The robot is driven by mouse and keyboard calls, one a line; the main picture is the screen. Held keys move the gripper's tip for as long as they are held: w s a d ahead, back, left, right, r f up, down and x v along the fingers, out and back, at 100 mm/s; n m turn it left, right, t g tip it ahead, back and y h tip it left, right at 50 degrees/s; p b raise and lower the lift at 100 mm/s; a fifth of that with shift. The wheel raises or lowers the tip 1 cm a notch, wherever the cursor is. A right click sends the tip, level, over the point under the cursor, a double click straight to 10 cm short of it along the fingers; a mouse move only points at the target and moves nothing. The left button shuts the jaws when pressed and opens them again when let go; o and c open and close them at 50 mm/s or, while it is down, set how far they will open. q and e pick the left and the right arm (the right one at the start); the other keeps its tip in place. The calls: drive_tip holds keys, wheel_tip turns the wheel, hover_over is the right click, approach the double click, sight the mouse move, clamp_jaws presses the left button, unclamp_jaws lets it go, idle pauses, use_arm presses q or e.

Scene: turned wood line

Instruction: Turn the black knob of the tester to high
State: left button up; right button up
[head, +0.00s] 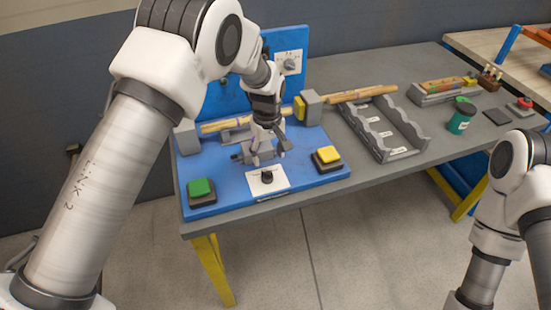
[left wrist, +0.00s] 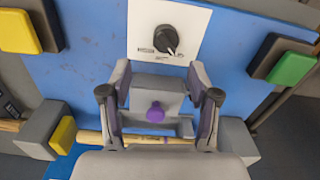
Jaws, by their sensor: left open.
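The black knob (head: 267,176) sits on a white plate (head: 283,183) at the front of the blue tester board (head: 230,197). In the left wrist view the knob (left wrist: 166,39) is above the fingertips, with a pale pointer mark toward the lower right; the labels are too small to read. My left gripper (head: 265,158) is open and empty, just behind the knob and apart from it. In the left wrist view its fingers (left wrist: 162,80) spread either side of a grey block with a purple knob (left wrist: 155,112). My right gripper is out of view.
A green button (head: 200,187) and a yellow button (head: 327,155) flank the plate. A turned wooden piece (head: 221,125) lies behind my gripper. A second dial (head: 290,62) is on the upright panel. A grey rack (head: 382,128) stands right.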

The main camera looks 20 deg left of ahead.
sight(267, 173)
use_arm(q)
drive_tip(key=f, duration=0.2)
drive_tip(key=s+f+p, duration=0.1)
drive_tip(key=f, duration=0.1)
drive_tip(key=shift+s+a, duration=0.2)
drive_tip(key=shift+w+f+p, duration=0.2)
drive_tip(key=shift+f+p, duration=0.15)
drive_tip(key=shift+f, duration=0.9)
drive_tip(key=shift+w+f, duration=0.2)
drive_tip(key=shift+f, duration=0.2)
drive_tip(key=shift+s, duration=0.1)
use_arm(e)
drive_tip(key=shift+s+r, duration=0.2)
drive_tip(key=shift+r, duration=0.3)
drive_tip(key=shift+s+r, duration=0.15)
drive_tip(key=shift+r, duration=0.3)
use_arm(q)
drive_tip(key=shift+s+r, duration=0.1)
drive_tip(key=shift+r, duration=0.05)
drive_tip(key=c, duration=1.1)
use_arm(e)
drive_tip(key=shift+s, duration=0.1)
